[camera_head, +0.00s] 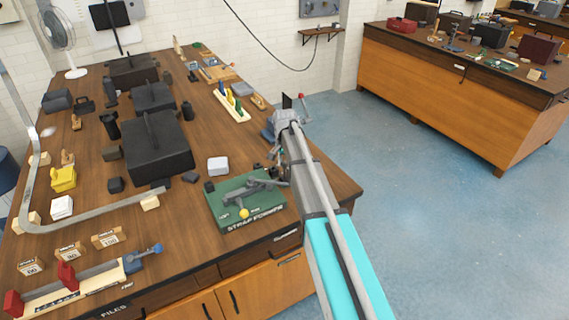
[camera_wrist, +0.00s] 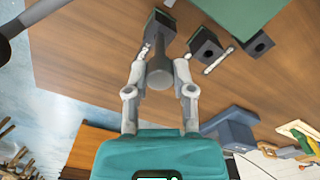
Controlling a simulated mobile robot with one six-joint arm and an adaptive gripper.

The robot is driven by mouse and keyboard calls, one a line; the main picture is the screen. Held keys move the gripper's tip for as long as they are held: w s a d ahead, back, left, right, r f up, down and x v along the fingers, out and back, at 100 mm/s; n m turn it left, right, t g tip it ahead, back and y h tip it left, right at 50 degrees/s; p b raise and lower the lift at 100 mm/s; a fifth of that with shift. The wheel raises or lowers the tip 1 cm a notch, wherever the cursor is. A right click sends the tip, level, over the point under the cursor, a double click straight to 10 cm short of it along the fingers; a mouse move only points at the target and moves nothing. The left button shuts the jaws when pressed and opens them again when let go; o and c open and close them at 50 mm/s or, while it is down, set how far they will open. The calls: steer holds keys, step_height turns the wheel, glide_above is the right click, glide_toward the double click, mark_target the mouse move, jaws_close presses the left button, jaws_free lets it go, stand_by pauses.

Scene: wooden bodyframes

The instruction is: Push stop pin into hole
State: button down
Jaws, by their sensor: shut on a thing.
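My gripper (camera_wrist: 161,62) shows in the wrist view with its two grey fingers closed around a dark grey pin (camera_wrist: 158,58) with a thicker round end. I take this to be the stop pin. Its far end meets or overlaps a dark block (camera_wrist: 150,27); I cannot tell whether it sits in a hole there. Two more dark blocks with round holes stand to the right, a nearer one (camera_wrist: 206,46) and a farther one (camera_wrist: 257,44). In the head view my gripper (camera_head: 279,158) is at the table's right side, largely hidden by my arm; the pin cannot be made out there.
A thin light rod (camera_wrist: 218,61) lies beside the middle block. The green strap-forming board (camera_head: 222,222) is left of my gripper in the head view. Open floor (camera_head: 430,220) lies to the right.

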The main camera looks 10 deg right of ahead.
steer(key=shift+f, duration=0.1)
steer(key=shift+c, duration=2)
jaws_free()
step_height(320, 180, up, 10)
steer(key=p, duration=0.9)
steer(key=shift+p, duration=0.4)
steer(key=shift+s+f, duration=0.1)
steer(key=s+f+n+b, duration=0.4)
steer(key=s, duration=1)
steer(key=s+a+f+n+b, duration=0.1)
steer(key=s+f+n+b, duration=0.2)
steer(key=s, duration=1.2)
steer(key=shift+f+n+b, duration=0.4)
steer(key=shift+b, duration=0.1)
steer(key=shift+a, duration=0.1)
